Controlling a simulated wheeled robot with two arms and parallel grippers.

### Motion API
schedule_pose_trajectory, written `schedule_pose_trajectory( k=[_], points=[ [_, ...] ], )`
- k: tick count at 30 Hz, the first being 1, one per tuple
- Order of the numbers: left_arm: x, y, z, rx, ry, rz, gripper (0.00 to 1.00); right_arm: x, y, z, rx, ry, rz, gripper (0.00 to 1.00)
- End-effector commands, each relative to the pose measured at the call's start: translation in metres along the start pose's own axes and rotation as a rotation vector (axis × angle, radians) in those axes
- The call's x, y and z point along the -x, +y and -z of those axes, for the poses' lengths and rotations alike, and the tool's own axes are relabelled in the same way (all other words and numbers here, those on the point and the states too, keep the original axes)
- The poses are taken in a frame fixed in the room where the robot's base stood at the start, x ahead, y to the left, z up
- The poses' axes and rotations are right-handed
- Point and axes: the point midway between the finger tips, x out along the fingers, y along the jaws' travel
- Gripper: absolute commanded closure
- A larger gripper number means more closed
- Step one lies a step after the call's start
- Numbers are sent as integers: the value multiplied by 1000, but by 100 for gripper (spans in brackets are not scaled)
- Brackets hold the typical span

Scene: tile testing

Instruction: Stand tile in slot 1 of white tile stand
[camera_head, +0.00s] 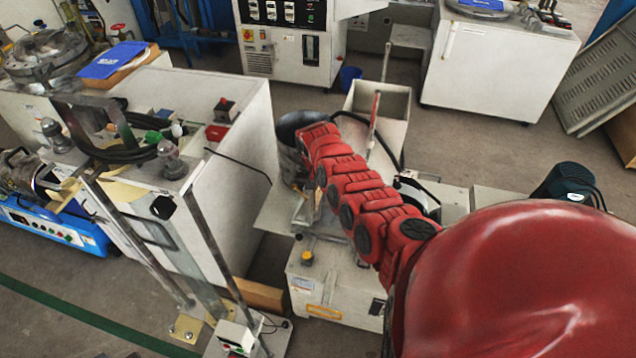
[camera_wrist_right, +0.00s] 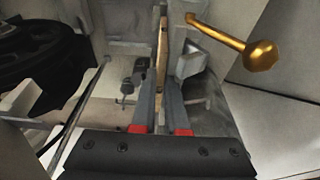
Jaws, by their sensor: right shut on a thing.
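My right gripper (camera_wrist_right: 161,88) shows in the right wrist view, its two grey fingers with red bases closed on a thin tan and brown piece, the tile (camera_wrist_right: 162,48). The tile is seen nearly edge-on and sticks up past the fingertips. In the head view my red right arm reaches in from the right over a low white machine and hides most of the gripper and tile. I cannot make out the white tile stand or its slot 1 for certain in either view. My left gripper is not in view.
A brass-coloured knobbed rod (camera_wrist_right: 235,42) juts in near the fingers on the right. The low white machine (camera_head: 330,290) lies under my arm. A white cabinet (camera_head: 240,165) with glassware and cables stands to the left. Grey floor (camera_head: 500,150) is open farther back.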

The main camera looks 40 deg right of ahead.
Motion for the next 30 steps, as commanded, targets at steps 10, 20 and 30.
schedule_pose_trajectory(
  k=[10,20,30],
  points=[
    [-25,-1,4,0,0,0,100,25,0,6,1,-3,-1,100],
    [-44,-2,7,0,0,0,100,46,0,11,0,-1,0,100],
    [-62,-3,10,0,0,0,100,68,-1,16,2,-1,1,100]
  ],
)
